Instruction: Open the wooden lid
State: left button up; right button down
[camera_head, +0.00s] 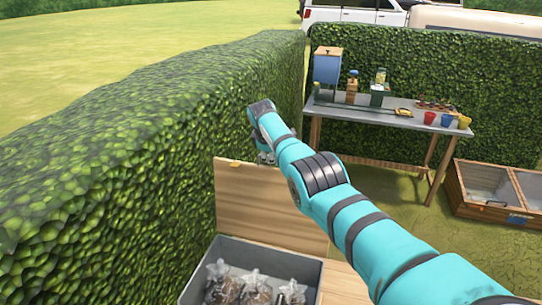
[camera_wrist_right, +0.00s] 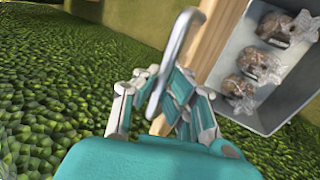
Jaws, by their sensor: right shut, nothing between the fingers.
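The wooden lid (camera_head: 262,205) stands raised, close to upright, at the back of a grey box (camera_head: 245,254). In the right wrist view the lid shows nearly edge-on (camera_wrist_right: 208,45) beside the open box (camera_wrist_right: 285,107). My right gripper (camera_head: 265,152) is at the lid's upper edge, partly hidden behind my arm. In the wrist view its fingers (camera_wrist_right: 165,100) are shut with nothing held, beside a curved grey bar (camera_wrist_right: 178,48) that looks like a handle. I cannot tell whether they touch it. My left gripper is not in view.
Several clear bags with brown contents (camera_head: 257,291) lie in the box. A tall hedge (camera_head: 130,130) runs close along the left. A table (camera_head: 390,113) with pots and tools stands behind, and a wooden crate (camera_head: 475,207) sits at right.

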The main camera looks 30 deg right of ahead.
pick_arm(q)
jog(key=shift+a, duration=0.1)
pick_arm(e)
jog(key=shift+w+r, duration=0.1)
jog(key=shift+r, duration=0.25)
jog(key=c, duration=1.4)
grip_release()
jog(key=shift+s+a, duration=0.15)
jog(key=shift+s, duration=0.05)
jog(key=shift+f, duration=0.15)
jog(key=shift+a+r, duration=0.1)
jog(key=shift+r, duration=0.5)
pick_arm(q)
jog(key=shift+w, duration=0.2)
pick_arm(e)
jog(key=v, duration=1.1)
jog(key=shift+s+a+f, duration=0.1)
jog(key=shift+s+f, duration=0.05)
jog(key=shift+s, duration=0.05)
